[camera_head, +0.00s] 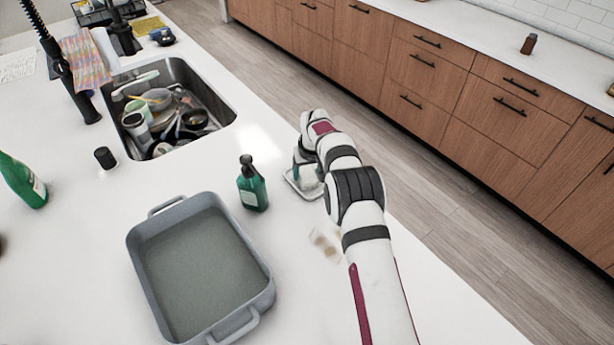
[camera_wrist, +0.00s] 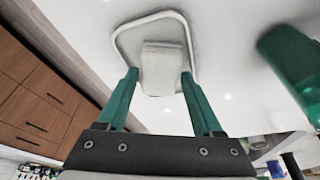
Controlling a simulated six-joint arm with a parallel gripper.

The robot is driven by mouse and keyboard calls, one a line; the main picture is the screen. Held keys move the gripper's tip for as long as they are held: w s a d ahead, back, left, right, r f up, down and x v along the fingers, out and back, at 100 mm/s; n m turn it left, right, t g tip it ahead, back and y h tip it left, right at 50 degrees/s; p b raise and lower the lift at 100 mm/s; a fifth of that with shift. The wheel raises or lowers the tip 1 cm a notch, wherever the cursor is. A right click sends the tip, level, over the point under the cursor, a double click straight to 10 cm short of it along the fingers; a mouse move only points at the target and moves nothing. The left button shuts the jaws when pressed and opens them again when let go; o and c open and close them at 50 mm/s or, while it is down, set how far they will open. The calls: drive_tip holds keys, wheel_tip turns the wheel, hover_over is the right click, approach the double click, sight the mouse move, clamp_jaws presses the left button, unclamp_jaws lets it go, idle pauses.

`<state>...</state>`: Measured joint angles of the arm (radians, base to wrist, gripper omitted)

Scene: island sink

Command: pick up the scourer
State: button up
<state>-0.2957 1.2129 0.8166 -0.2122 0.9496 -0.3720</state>
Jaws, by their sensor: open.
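The scourer (camera_wrist: 163,62) is a pale, roughly rectangular block lying in a small dish with a white rim (camera_wrist: 128,30), in the upper middle of the wrist view. In the head view the dish (camera_head: 290,184) sits near the counter's far edge, largely hidden by my arm. My gripper (camera_wrist: 159,78) is open, with its two teal fingers on either side of the scourer's near end. I cannot tell whether a finger touches it. In the head view my gripper (camera_head: 303,172) is low over the dish.
A green bottle (camera_head: 252,185) stands just left of the dish. A grey baking dish (camera_head: 137,250) lies nearer, and a sink (camera_head: 220,98) full of dishes is behind. A black cup (camera_head: 105,157) and another green bottle (camera_head: 22,180) are further left. Open floor lies beyond the edge.

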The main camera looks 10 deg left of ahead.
sight(311, 171)
drive_tip(key=shift+w+a+f, duration=0.1)
drive_tip(key=shift+w+f, duration=0.1)
drive_tip(key=shift+f, duration=0.5)
drive_tip(key=shift+c, duration=0.3)
clamp_jaws()
drive_tip(key=shift+r, duration=0.5)
drive_tip(key=r, duration=0.2)
drive_tip(key=d+r, duration=0.1)
drive_tip(key=r, duration=0.1)
drive_tip(key=shift+s+d, duration=0.1)
drive_tip(key=shift+d, duration=0.1)
drive_tip(key=s+d+r, duration=0.2)
drive_tip(key=d+r, duration=0.4)
drive_tip(key=d, duration=0.4)
drive_tip(key=shift+s, duration=0.25)
